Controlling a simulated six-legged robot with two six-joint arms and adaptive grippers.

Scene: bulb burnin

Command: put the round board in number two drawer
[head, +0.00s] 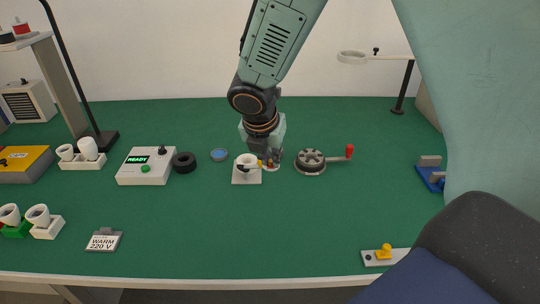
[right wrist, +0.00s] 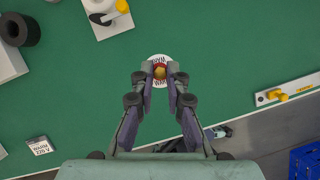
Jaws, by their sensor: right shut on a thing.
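My right gripper (head: 271,160) reaches down over the middle of the green table, just right of a white square base with a cup-like fitting. In the right wrist view its two fingers (right wrist: 160,74) are closed on a small red and yellow knob. The knob stands on a white round board (right wrist: 159,57) with dark lettering, partly hidden by the fingers. I cannot tell whether the board touches the table. My left gripper is not in view. I see no drawer marked two.
The white fitting (head: 246,172) is close on the left. A round grey device (head: 310,161) with a red-handled crank is on the right. A READY box (head: 146,168) and black ring (head: 184,162) stand further left. The front middle of the table is clear.

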